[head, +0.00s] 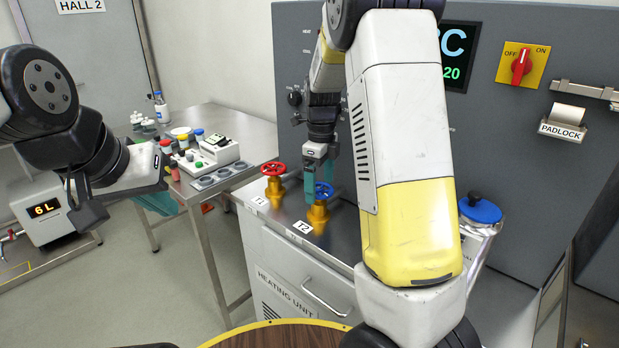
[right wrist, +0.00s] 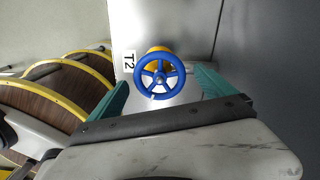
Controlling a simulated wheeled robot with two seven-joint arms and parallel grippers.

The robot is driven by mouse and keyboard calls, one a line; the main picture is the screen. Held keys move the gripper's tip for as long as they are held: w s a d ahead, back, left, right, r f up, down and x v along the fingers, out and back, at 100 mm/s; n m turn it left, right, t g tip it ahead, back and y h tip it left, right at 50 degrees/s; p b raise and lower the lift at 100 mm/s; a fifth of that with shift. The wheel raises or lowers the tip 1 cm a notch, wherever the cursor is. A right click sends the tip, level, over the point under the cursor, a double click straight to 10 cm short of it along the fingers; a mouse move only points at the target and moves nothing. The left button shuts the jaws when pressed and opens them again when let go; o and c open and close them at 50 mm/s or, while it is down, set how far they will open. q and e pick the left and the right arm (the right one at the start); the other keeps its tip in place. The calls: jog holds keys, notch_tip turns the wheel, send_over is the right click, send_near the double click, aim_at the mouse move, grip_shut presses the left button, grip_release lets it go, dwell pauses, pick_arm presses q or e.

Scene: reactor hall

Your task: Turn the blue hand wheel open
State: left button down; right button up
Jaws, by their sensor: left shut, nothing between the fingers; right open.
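The blue hand wheel (head: 323,190) sits on a brass valve body (head: 318,213) beside the T2 label, on the steel top of the heating unit. In the right wrist view the blue hand wheel (right wrist: 159,92) is face-on, with its spokes showing. My right gripper (head: 318,180) is open directly over it. Its two teal fingers (right wrist: 160,80) stand on either side of the wheel, with a visible gap on each side; I cannot tell whether the tips reach rim height. My left gripper (head: 73,190) is shut and empty, far from the wheel at the left.
A red hand wheel (head: 273,169) on a similar brass valve stands close by to the left. A blue-lidded container (head: 480,210) is right of my right arm. A grey panel (head: 290,70) rises behind. A steel table (head: 240,135) with bottles stands at the left.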

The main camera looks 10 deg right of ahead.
jog(key=shift+f, duration=0.15)
jog(key=c, duration=1.4)
jog(key=shift+o, duration=0.2)
